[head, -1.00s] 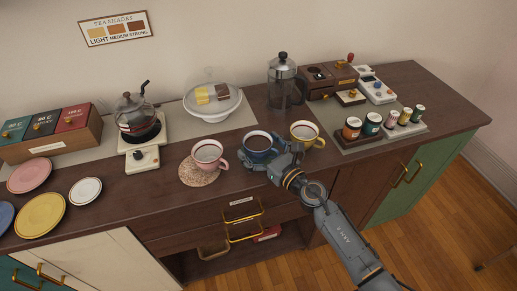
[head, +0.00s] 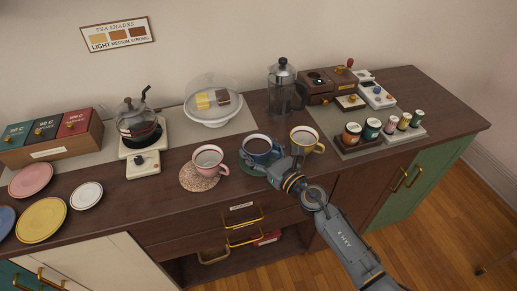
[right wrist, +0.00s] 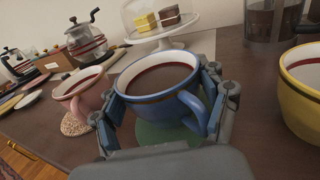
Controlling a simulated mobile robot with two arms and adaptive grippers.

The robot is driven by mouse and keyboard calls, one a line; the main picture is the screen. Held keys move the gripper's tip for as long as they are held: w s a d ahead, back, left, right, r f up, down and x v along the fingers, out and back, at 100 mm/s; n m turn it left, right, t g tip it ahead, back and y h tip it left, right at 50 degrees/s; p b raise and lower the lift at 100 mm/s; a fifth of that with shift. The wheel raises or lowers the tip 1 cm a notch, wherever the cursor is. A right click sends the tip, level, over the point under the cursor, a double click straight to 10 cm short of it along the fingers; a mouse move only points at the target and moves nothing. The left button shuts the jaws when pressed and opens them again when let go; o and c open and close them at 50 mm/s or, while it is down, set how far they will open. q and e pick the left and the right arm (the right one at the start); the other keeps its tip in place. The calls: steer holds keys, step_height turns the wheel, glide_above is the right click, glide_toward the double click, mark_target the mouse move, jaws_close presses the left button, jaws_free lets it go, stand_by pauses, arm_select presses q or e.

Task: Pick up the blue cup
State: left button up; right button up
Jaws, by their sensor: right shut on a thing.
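The blue cup (head: 260,147), filled with dark liquid, is upright near the counter's front edge. In the right wrist view the blue cup (right wrist: 158,82) sits between the two fingers, with its handle towards me. My right gripper (head: 276,160) is shut on the cup, with fingers at both sides. A green coaster (head: 252,168) lies below the cup, and it also shows in the right wrist view (right wrist: 160,137). The cup seems slightly raised over it, but the gap is hard to judge. My left gripper is not in view.
A pink cup (head: 208,160) on a speckled coaster stands close left, and a yellow cup (head: 305,140) close right. Behind are a domed cake stand (head: 212,118) and a French press (head: 282,88). Several jars stand on the right. A drawer with a brass handle (head: 243,219) is below.

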steer(key=shift+r+p, duration=0.55)
steer(key=shift+r, duration=0.35)
steer(key=s+r+p, duration=0.1)
steer(key=r+p, duration=0.1)
steer(key=s+r+p, duration=0.2)
steer(key=p, duration=0.1)
steer(key=s+r+p, duration=0.1)
steer(key=r+p, duration=0.1)
steer(key=p, duration=0.1)
steer(key=shift+s+a+r, duration=0.15)
steer(key=shift+s+r, duration=0.25)
steer(key=shift+s+a+r+p, duration=0.1)
steer(key=shift+s+r+p, duration=0.6)
steer(key=shift+s, duration=0.8)
steer(key=shift+s+a+r+p, duration=0.15)
steer(key=shift+s+r+p, duration=0.6)
steer(key=shift+s, duration=0.8)
steer(key=shift+s+a+r+p, duration=0.1)
steer(key=shift+s+r+p, duration=0.3)
steer(key=shift+s+p, duration=0.85)
steer(key=shift+s+b, duration=0.35)
